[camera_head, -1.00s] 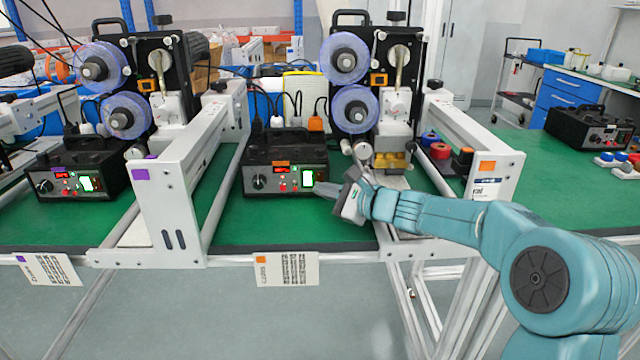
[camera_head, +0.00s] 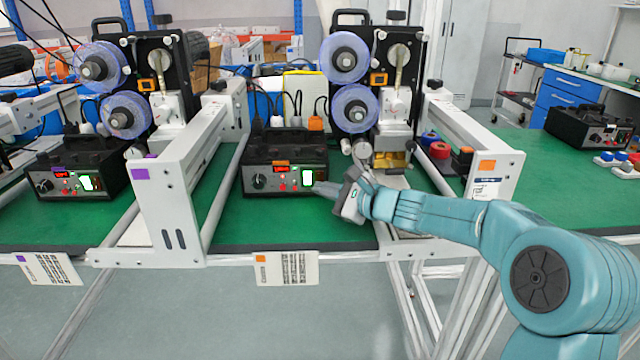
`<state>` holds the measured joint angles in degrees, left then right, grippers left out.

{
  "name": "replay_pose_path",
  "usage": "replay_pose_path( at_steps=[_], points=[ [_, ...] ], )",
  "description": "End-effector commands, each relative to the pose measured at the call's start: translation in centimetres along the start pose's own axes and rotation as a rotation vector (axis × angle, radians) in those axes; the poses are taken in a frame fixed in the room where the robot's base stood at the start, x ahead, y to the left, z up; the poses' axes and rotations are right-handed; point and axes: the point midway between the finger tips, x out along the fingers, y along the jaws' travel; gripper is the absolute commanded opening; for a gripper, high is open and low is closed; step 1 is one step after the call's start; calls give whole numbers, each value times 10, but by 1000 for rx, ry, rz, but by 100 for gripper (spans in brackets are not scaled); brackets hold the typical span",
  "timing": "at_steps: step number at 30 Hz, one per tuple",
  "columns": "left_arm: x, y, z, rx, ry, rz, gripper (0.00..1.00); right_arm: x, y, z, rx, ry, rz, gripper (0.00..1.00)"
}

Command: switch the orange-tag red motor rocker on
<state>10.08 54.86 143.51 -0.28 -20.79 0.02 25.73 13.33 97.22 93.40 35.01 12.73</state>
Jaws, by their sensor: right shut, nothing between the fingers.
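The orange-tag control box (camera_head: 285,150) is a black box on the green bench mat in the middle bay. Its front has a black knob (camera_head: 259,182), a lit red display (camera_head: 281,169), small red controls (camera_head: 288,187) and a bright white-green lit switch (camera_head: 307,177). The red controls are too small to tell which way the motor rocker is tipped. My right gripper (camera_head: 320,188) is shut and empty, its tips just right of the lit switch, close to the box's front right corner. I cannot tell whether they touch the box. My left gripper is out of view.
A similar purple-tag box (camera_head: 82,165) stands in the left bay, and another black box (camera_head: 590,130) at far right. White frame rails (camera_head: 470,135) flank the middle bay. A reel machine (camera_head: 370,80) stands behind. An orange-marked card (camera_head: 287,269) hangs on the bench's front edge.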

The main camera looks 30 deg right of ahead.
Motion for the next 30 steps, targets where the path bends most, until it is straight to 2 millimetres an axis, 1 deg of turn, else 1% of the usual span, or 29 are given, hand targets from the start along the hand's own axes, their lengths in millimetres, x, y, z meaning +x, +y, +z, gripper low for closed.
replay_pose_path(
  at_steps=[20, 30],
  points=[
    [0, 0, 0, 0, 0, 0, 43, 0, 0, 0, 0, 0, 0, 0],
    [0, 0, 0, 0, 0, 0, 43, 6, -4, -4, 0, 0, 0, 0]
  ],
)
